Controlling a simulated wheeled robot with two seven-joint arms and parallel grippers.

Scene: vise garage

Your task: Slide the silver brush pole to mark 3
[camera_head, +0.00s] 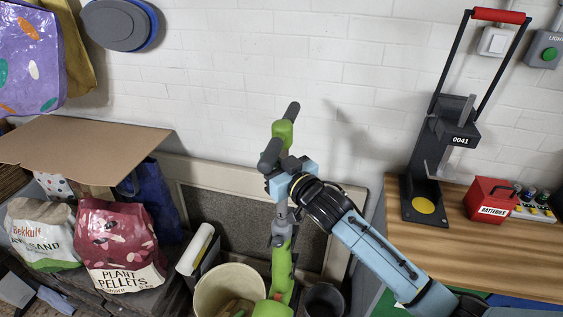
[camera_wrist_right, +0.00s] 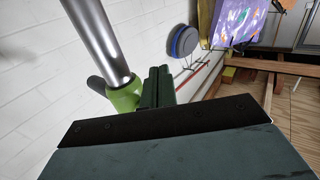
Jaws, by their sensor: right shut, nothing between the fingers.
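The silver brush pole (camera_wrist_right: 98,40) runs from the top edge of the right wrist view down into a green collar (camera_wrist_right: 125,97) with a dark knob. In the head view a short silver stretch of pole (camera_head: 281,217) shows between green parts, with a dark cross handle (camera_head: 278,137) at the top. My right gripper (camera_wrist_right: 158,86) is shut and empty, its fingers close beside the green collar; contact cannot be told. In the head view my right wrist covers part of the pole. No numbered marks are readable. My left gripper is in neither view.
A cream bucket (camera_head: 228,288) and a dark bin (camera_head: 324,298) stand low beside the green tool. Bags, including plant pellets (camera_head: 120,240), sit at left. At right, a wooden bench (camera_head: 470,245) carries a red-handled black stand (camera_head: 425,190) and a red batteries box (camera_head: 490,199).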

